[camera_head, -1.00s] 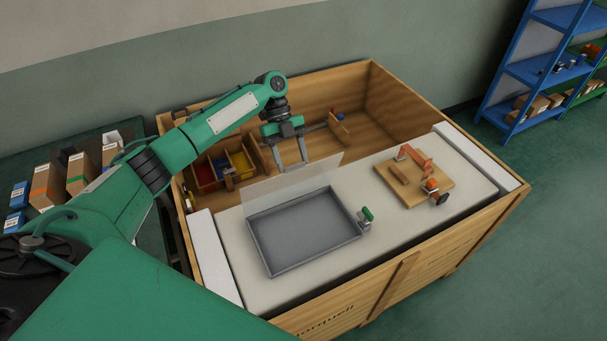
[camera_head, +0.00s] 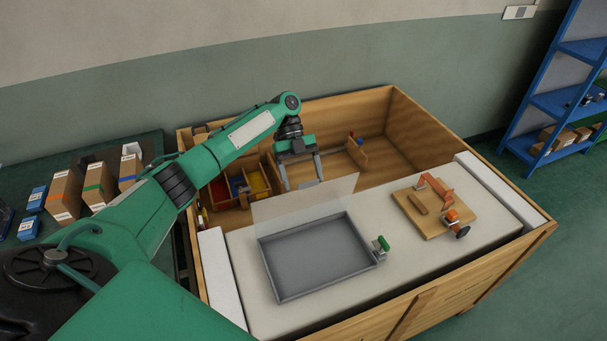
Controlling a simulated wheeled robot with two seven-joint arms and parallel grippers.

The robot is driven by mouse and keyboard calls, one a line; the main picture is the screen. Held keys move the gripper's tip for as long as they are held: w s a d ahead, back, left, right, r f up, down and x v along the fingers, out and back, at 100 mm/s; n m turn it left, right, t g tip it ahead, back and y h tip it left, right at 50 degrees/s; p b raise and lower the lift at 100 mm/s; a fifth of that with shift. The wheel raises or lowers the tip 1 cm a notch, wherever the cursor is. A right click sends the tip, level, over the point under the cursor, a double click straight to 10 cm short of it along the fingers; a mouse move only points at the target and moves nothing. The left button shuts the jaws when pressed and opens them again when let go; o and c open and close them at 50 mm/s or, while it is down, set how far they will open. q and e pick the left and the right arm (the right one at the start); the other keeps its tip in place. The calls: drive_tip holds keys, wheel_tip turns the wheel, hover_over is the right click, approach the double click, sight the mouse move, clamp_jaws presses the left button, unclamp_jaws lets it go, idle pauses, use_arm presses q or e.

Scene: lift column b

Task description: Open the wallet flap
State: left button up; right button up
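I cannot pick out a wallet for certain. A grey shallow tray (camera_head: 318,262) lies on the white surface, and a clear sheet (camera_head: 335,197) stands tilted up along its far edge. A small clamp with a green handle (camera_head: 383,244) sits at the tray's right side. My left gripper (camera_head: 301,184) points down just behind the clear sheet, with its two fingers apart. A small grey patch shows between the fingertips; I cannot tell whether it is part of the gripper. My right gripper is out of view.
The wooden crate (camera_head: 420,130) surrounds the white surface (camera_head: 395,265). A wooden board (camera_head: 430,222) with an orange clamp lies at the right. Coloured bins (camera_head: 240,185) stand inside the crate at the left. Boxes (camera_head: 97,184) stand on a dark table; a blue shelf (camera_head: 555,100) is far right.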

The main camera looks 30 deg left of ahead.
use_arm(q)
drive_tip(key=shift+w, duration=0.1)
drive_tip(key=shift+r, duration=0.3)
drive_tip(key=shift+w+r, duration=0.1)
drive_tip(key=shift+r, duration=0.1)
drive_tip(key=v, duration=1.3)
drive_tip(key=shift+a+f, duration=0.15)
drive_tip(key=shift+a, duration=0.2)
